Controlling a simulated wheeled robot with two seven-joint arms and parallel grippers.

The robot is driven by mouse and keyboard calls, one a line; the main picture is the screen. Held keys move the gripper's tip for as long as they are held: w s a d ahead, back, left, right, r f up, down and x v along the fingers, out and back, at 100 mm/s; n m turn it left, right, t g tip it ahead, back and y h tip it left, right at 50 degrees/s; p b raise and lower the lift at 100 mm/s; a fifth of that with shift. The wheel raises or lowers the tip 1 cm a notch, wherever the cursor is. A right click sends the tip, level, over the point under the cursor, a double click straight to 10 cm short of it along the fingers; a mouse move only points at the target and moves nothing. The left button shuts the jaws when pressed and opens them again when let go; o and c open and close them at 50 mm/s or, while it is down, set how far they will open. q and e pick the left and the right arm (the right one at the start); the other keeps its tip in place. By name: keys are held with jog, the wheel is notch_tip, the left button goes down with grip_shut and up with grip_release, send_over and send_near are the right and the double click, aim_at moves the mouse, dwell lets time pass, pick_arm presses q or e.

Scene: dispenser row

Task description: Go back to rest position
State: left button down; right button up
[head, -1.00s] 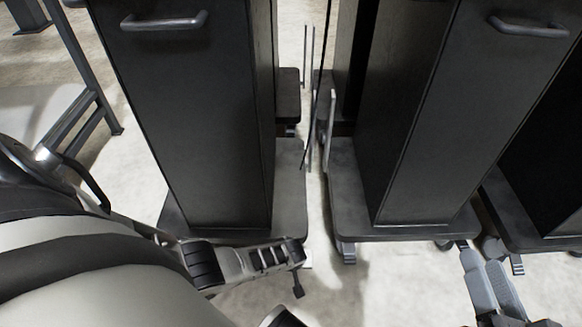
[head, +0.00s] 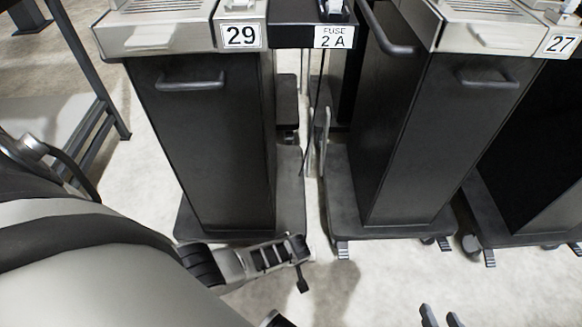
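My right gripper (head: 441,318) shows only by its two grey fingertips at the bottom edge of the head view, right of centre. The tips stand apart with bare floor between them, and nothing is held. They are over the floor, in front of the cabinets and clear of them. My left arm fills the lower left of the view.
A dark cabinet (head: 215,150) labelled 29 (head: 241,36) stands left of centre, close to my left arm. Another cabinet (head: 420,150) stands right of it, near label 27 (head: 560,44). Bare floor (head: 370,285) lies in front.

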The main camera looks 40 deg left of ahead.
jog(key=shift+s+d+r, duration=0.1)
jog(key=shift+d+r, duration=0.1)
jog(key=shift+r, duration=0.75)
